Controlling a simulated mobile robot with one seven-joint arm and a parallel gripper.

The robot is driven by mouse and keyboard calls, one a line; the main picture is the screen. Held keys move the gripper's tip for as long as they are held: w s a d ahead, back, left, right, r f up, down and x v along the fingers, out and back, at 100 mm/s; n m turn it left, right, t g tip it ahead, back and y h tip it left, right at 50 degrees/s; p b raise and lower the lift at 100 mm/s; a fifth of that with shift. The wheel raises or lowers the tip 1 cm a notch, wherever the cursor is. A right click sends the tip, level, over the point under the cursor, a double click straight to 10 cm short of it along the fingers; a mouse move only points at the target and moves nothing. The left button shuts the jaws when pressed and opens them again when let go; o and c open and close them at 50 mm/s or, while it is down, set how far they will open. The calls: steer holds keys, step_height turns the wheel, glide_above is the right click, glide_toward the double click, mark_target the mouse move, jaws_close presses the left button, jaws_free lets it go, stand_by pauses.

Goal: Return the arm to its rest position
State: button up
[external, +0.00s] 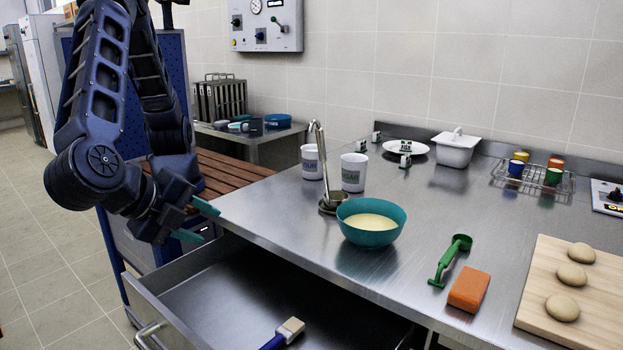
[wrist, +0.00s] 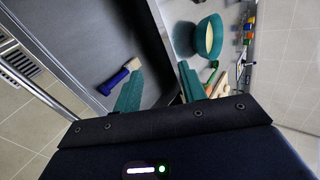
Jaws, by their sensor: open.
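My arm comes in from the upper left in the external view. My gripper (external: 197,222) has teal fingers that stand apart with nothing between them. It hangs left of the steel counter, above the left back corner of the open drawer. In the wrist view my gripper (wrist: 158,98) shows two teal fingers apart and empty, with the drawer and counter edge beyond them. The arm is bent, with its elbow raised out of the top of the picture.
An open drawer (external: 235,298) holds a blue-handled brush (external: 283,334).

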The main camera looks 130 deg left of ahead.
steer(key=s+a+r+n+h, duration=0.1)
steer(key=s+a+r+h, duration=0.2)
steer(key=s+a+r, duration=0.65)
steer(key=s+a+r+h, duration=0.3)
steer(key=s+a+r, duration=0.35)
steer(key=a, duration=0.55)
steer(key=s+a+t+h, duration=0.2)
steer(key=s+a, duration=0.2)
steer(key=s, duration=0.6)
steer(key=s+a+r+n+t+h, duration=0.1)
steer(key=s+a, duration=0.3)
steer(key=s, duration=0.7)
steer(key=shift+s+t+h, duration=0.25)
steer(key=shift+t+h, duration=0.15)
steer(key=shift+t, duration=0.2)
